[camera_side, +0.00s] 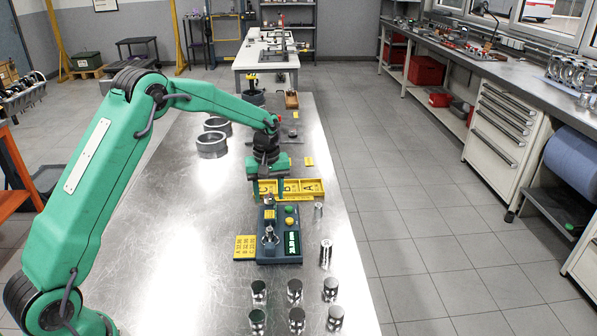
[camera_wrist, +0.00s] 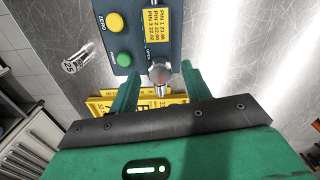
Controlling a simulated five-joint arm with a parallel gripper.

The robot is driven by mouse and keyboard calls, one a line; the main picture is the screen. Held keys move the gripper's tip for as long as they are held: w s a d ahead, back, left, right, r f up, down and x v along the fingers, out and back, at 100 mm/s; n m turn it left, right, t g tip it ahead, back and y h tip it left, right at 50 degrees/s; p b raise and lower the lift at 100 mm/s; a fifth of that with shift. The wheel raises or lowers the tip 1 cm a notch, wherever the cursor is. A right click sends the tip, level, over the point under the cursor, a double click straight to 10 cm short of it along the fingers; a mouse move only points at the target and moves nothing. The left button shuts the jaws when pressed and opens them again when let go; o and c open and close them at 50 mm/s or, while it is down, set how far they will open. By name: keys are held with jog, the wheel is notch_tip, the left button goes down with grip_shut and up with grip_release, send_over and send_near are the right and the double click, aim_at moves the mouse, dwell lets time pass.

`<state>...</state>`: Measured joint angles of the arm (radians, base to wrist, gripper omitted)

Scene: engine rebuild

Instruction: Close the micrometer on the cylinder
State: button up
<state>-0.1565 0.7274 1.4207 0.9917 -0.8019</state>
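The micrometer (camera_side: 287,249) is a blue-grey bench unit with a lit display, a green and a yellow button. In the wrist view its body (camera_wrist: 122,20) fills the top middle, with an "OPEN" mark beside a round metal knob (camera_wrist: 161,76) bearing a red line. My gripper (camera_side: 268,197) is above the unit's far end. In the wrist view its green fingers (camera_wrist: 158,80) are apart, one on either side of the knob; contact cannot be told. A shiny upright metal piece (camera_side: 269,240) stands on the unit; I cannot tell if it is the cylinder to be measured.
A small metal pin (camera_side: 318,210) and a larger one (camera_side: 326,254) stand right of the unit. Several pistons (camera_side: 296,290) stand in front. A yellow card (camera_side: 245,247) lies left, a yellow tray (camera_side: 308,188) behind. Grey rings (camera_side: 212,145) sit far left.

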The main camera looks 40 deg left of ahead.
aim_at(269, 196)
jog(key=shift+r, duration=0.1)
notch_tip(269, 196, up, 7)
jog(key=shift+r, duration=0.35)
dwell(0.3)
jog(key=shift+r, duration=0.1)
jog(key=shift+s+d+r, duration=0.15)
jog(key=shift+s+r, duration=0.05)
jog(key=shift+r, duration=0.05)
jog(key=s+d+r+m+t, duration=0.2)
jog(key=s+d+r+m, duration=0.1)
jog(key=s+r, duration=0.45)
jog(key=s+d+r+m+t, duration=0.1)
jog(key=s+m, duration=0.3)
jog(key=s, duration=0.8)
jog(key=s+d+r+m+t, duration=0.1)
jog(key=s+d+m, duration=0.3)
jog(key=s, duration=0.8)
jog(key=shift+d+r+t, duration=0.15)
jog(key=shift+r+t, duration=0.15)
jog(key=shift+t, duration=0.5)
